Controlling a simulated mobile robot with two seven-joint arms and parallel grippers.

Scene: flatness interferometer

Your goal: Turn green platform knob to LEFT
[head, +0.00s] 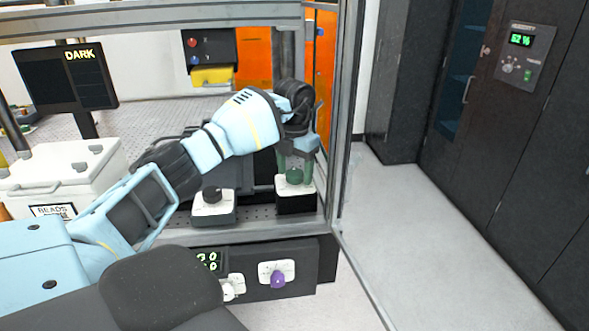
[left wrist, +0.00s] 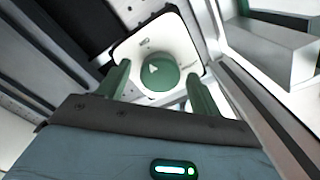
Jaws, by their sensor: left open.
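The green platform knob (head: 294,176) sits on a white-faced dark block at the right end of the bench, beside the frame post. In the left wrist view the round green knob (left wrist: 160,73) shows a pale pointer mark on its top, on a white plate (left wrist: 128,47). My left gripper (head: 295,160) points down just above the knob. In the left wrist view its two green fingers (left wrist: 160,85) are apart, one on each side of the knob. I cannot tell whether they touch it. My right gripper is not in view.
A black knob (head: 212,195) on a white-topped box stands left of the green one. A purple knob (head: 277,280) is on the front panel below. A metal frame post (head: 342,120) rises close to the right of my gripper. Open floor lies beyond it.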

